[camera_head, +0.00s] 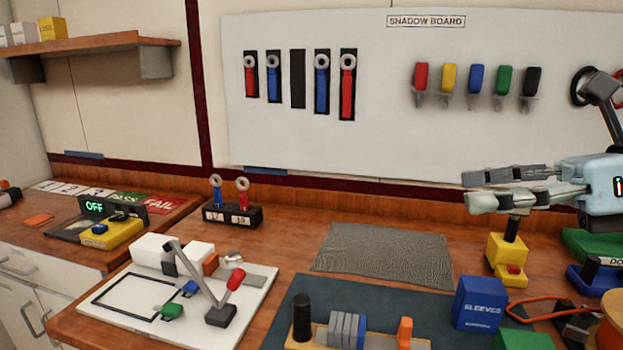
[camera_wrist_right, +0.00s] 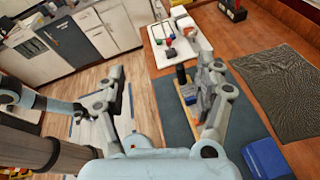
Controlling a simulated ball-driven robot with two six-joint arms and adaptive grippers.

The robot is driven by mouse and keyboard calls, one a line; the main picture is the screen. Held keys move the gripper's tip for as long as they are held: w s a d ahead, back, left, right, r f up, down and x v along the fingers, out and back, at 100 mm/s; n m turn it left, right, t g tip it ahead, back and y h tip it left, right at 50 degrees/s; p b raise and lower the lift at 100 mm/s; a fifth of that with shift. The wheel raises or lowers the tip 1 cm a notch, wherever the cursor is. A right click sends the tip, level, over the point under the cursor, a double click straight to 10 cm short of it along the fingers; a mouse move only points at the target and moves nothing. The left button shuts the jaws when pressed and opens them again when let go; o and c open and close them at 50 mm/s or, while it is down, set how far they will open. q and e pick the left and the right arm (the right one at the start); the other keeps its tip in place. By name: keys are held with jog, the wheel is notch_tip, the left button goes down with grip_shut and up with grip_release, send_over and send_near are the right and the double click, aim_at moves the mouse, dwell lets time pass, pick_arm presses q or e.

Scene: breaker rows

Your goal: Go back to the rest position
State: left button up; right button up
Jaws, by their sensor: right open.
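My right gripper (camera_head: 468,191) reaches in from the right in the head view, with its fingers pointing left. It is open and nothing shows between its fingers. It is above the bench, in front of the white shadow board (camera_head: 380,150). In the right wrist view the two fingers of the right gripper (camera_wrist_right: 167,75) are spread wide, with wooden floor and the edge of a dark blue mat (camera_wrist_right: 175,125) seen between them. A yellow block with a black post (camera_head: 507,258) stands below the gripper in the head view.
A blue SLEEVES box (camera_head: 479,303), an orange cable spool (camera_head: 610,325) and a wooden rail with grey breakers (camera_head: 345,330) are at the front right. A grey textured mat (camera_head: 385,255) lies empty mid-bench. A white board with a lever (camera_head: 255,285) lies front left.

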notch_tip(320, 180, up, 8)
jog(key=w+d+m+t+h, duration=0.1)
jog(key=w+d+m+t, duration=0.15)
jog(key=m+t, duration=1.1)
jog(key=d+f+m+t+h, duration=0.1)
jog(key=d+f+m+h, duration=0.5)
jog(key=m+h, duration=0.75)
jog(key=s+d+f+m+g+h, duration=0.35)
jog(key=d+f+m+g, duration=0.2)
jog(key=f+m, duration=0.55)
jog(key=s+a+f+m+g+y, duration=0.2)
jog(key=s+a+f+m+g, duration=0.2)
jog(key=s+f+g, duration=0.4)
jog(key=s+a+f+m+g+y, duration=0.25)
jog(key=s+a+f, duration=0.2)
jog(key=s, duration=0.55)
jog(key=s+d+f+m+g+b, duration=0.1)
jog(key=d+f+b, duration=0.15)
jog(key=f, duration=1.35)
jog(key=s+d+f+g+b, duration=0.1)
jog(key=f+b, duration=0.3)
jog(key=f, duration=1.2)
jog(key=s+f+g+b, duration=0.2)
jog(key=s+f+b, duration=0.3)
jog(key=s+f, duration=1.4)
notch_tip(320, 180, down, 4)
jog(key=shift+d+f+h, duration=0.2)
jog(key=shift+d+h, duration=0.15)
